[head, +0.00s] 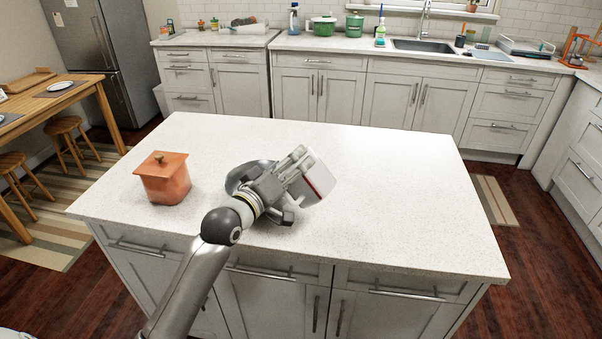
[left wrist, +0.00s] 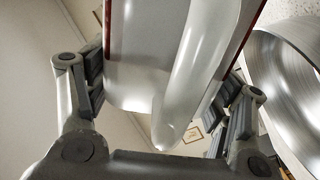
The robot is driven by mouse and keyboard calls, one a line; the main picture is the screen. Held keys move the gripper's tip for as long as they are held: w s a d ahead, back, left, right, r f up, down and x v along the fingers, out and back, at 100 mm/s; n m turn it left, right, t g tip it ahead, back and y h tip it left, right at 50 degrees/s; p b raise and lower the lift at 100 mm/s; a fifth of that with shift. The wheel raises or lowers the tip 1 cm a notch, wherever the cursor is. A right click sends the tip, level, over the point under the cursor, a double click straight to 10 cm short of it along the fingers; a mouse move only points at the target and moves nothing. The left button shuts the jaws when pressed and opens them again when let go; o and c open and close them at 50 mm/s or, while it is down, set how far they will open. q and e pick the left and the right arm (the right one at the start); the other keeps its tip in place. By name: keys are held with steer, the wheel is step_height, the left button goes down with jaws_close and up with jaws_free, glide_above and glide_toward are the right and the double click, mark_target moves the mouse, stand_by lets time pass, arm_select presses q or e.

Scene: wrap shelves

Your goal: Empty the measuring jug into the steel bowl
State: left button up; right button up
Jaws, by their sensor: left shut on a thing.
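The measuring jug (head: 320,178), pale with a red stripe, is held tilted above the island counter. My left gripper (head: 295,182) is shut on it. In the left wrist view the jug's handle and body (left wrist: 185,70) fill the space between the two fingers. The steel bowl (head: 236,177) stands on the counter just left of the jug, mostly hidden behind my gripper and wrist. Its shiny inner wall (left wrist: 285,85) shows at the right of the left wrist view. The contents of jug and bowl cannot be seen. My right gripper is not in view.
A terracotta lidded pot (head: 164,180) stands on the island counter (head: 400,200) left of the bowl. The counter's right side and far side are clear. A back worktop with a sink (head: 422,46) and green pots (head: 323,27) lies beyond a gap.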

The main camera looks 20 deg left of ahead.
arm_select(q)
steer(key=a+n+b, duration=0.1)
steer(key=a+f+n+b, duration=0.1)
steer(key=a, duration=0.1)
steer(key=shift+w+a+f+n+b, duration=0.1)
steer(key=shift+w+a+n+b, duration=0.1)
steer(key=shift+n+b, duration=0.15)
steer(key=shift+w+a+r+n+p, duration=0.1)
steer(key=shift+a+n+p, duration=0.7)
steer(key=shift+n+p, duration=1.2)
steer(key=shift+w+a+r+n+p, duration=0.15)
steer(key=shift+a+n+p, duration=0.6)
steer(key=shift+n+p, duration=1.2)
steer(key=shift+w+a+r+n+p, duration=0.1)
steer(key=shift+a+n+p, duration=0.95)
steer(key=shift+n, duration=1.65)
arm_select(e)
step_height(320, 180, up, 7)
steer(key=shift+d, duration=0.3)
arm_select(q)
steer(key=shift+d+f, duration=0.1)
steer(key=shift+d, duration=0.15)
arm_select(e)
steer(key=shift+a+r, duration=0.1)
